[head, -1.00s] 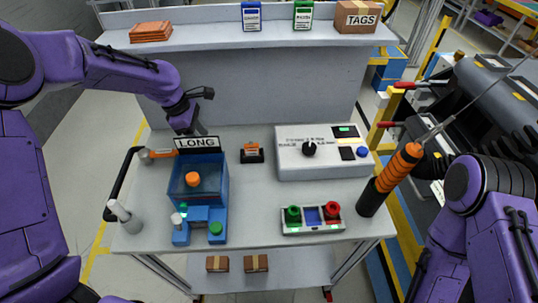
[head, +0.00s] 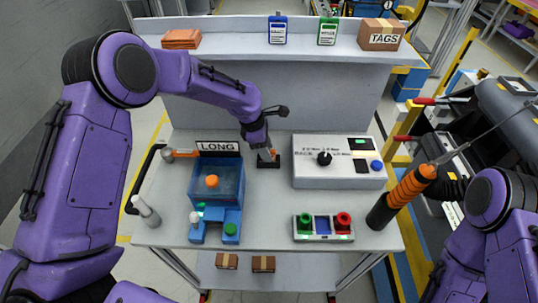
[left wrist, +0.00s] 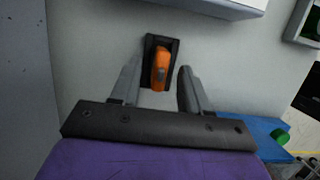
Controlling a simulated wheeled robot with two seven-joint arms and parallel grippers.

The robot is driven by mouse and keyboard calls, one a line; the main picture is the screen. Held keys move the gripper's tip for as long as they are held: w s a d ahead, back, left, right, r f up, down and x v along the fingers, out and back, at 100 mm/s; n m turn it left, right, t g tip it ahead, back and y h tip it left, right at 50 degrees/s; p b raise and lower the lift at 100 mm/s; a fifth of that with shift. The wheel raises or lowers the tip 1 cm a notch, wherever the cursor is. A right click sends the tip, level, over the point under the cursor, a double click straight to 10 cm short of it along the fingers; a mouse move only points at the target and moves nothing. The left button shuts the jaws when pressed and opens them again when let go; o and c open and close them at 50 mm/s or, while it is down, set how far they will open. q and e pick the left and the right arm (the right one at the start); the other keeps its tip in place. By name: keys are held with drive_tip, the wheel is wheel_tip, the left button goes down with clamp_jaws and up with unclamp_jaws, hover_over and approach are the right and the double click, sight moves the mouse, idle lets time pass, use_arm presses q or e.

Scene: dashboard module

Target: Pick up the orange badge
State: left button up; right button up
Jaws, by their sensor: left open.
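The orange badge (left wrist: 160,66) sits in a small black holder (left wrist: 149,45) on the table, seen in the left wrist view. In the head view the black holder (head: 270,164) is partly hidden by my left gripper. My left gripper (head: 267,150) is open just above the holder. In the left wrist view its two fingers (left wrist: 158,88) stand on either side of the badge's near end, with nothing held. Whether they touch the badge cannot be told. My right arm shows at the right edge of the head view, but its gripper does not show.
A blue box (head: 215,180) marked LONG stands left of the holder, and a white control box (head: 338,178) to its right. A tray with green and red buttons (head: 323,237) lies in front. An orange-and-black cylinder (head: 403,195) stands at the table's right edge. The front middle is clear.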

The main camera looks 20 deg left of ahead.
use_arm(q)
drive_tip(key=shift+w+d+f, duration=0.15)
drive_tip(key=shift+d+f, duration=0.05)
drive_tip(key=shift+f, duration=0.4)
drive_tip(key=shift+r, duration=0.1)
clamp_jaws()
drive_tip(key=shift+r+b, duration=0.45)
drive_tip(key=shift+r, duration=0.1)
drive_tip(key=s+r+b, duration=0.3)
drive_tip(key=s+r, duration=0.9)
drive_tip(key=s, duration=0.2)
drive_tip(key=shift+a, duration=0.25)
